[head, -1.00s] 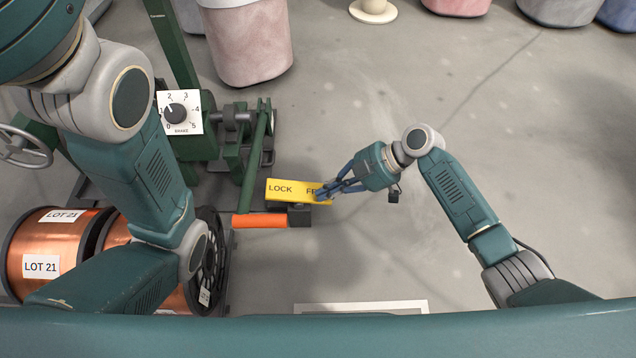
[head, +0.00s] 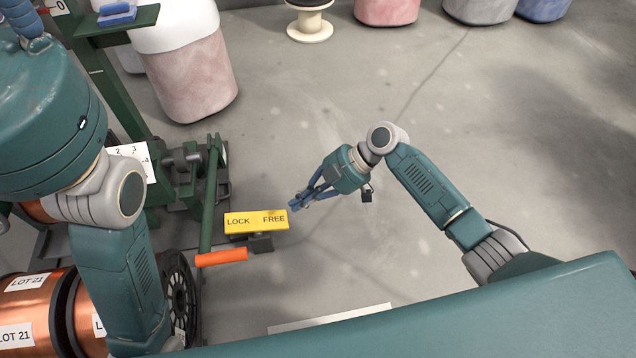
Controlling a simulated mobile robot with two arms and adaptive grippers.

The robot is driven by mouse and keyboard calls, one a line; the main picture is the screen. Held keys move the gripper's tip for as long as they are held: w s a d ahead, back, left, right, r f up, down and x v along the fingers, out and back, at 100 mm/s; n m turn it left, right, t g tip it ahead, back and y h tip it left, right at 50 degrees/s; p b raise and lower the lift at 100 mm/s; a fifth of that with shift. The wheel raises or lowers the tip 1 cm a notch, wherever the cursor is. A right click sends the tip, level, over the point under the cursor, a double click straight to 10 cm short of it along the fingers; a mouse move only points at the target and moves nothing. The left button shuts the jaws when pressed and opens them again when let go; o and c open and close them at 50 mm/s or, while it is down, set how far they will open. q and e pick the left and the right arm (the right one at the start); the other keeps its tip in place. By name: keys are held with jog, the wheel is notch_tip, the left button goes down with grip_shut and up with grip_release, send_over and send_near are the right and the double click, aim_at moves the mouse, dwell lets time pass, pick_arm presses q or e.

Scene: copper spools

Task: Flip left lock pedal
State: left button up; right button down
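The yellow pedal plate (head: 256,221) marked LOCK and FREE lies low beside the green spool stand, left of the picture's middle.
An orange bar (head: 221,257) lies just left and in front of the plate, by a green lever (head: 210,195). Copper spools (head: 38,308) marked LOT 21 stand at lower left. A pink and white bin (head: 190,75) stands behind. The floor at right is open.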

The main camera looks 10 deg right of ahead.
jog(key=shift+d+f+p+v, duration=0.1)
jog(key=shift+p+v, duration=0.15)
jog(key=shift+v, duration=0.5)
jog(key=shift+d+f+p+v, duration=0.15)
jog(key=shift+p+v, duration=0.05)
jog(key=shift+v, duration=0.55)
jog(key=shift+d+f+p+v, duration=0.1)
jog(key=shift+p+v, duration=0.15)
jog(key=shift+v, duration=0.5)
